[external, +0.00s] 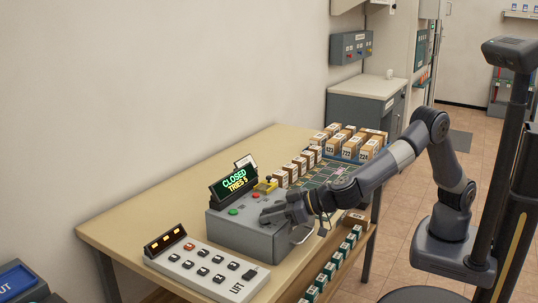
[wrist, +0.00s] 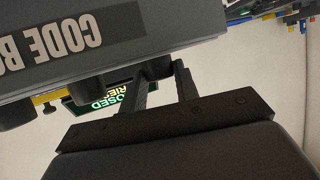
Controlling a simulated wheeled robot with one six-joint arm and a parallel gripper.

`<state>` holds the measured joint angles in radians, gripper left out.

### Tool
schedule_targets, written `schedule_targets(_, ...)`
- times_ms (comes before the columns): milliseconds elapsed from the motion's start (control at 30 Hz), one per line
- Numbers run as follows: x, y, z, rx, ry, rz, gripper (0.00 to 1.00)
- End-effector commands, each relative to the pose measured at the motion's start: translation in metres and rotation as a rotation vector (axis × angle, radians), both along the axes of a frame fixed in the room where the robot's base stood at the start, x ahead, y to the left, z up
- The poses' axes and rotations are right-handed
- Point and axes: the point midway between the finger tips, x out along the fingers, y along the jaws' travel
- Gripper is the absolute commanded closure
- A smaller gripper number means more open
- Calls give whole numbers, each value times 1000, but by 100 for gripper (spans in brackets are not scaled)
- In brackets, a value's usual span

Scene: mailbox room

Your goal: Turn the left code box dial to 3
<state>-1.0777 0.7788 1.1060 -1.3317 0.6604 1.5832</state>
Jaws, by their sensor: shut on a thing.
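The grey code box (external: 235,232) stands on the table, with a lit sign (external: 234,184) reading CLOSED TRIES 5. My gripper (wrist: 160,92) is shut on a dark dial (wrist: 154,68), the one farthest right in that picture, with one finger on each side. Another dark dial (wrist: 17,112) shows at the left, apart from the fingers. The dial's number cannot be read.
A white LIFT keypad (external: 207,268) lies left of the box. Several numbered cartons (external: 352,146) stand at the table's far end, with smaller ones near the box. The wooden tabletop (external: 150,213) is clear along the wall.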

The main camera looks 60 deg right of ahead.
Motion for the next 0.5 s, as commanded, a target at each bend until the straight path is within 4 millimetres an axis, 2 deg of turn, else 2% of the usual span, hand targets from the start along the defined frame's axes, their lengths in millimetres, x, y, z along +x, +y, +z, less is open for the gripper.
schedule_targets(33, 1, -1, -5, 3, -1, 23, 93)
schedule_targets(500, 3, -4, 0, 2, 0, 247, 93)
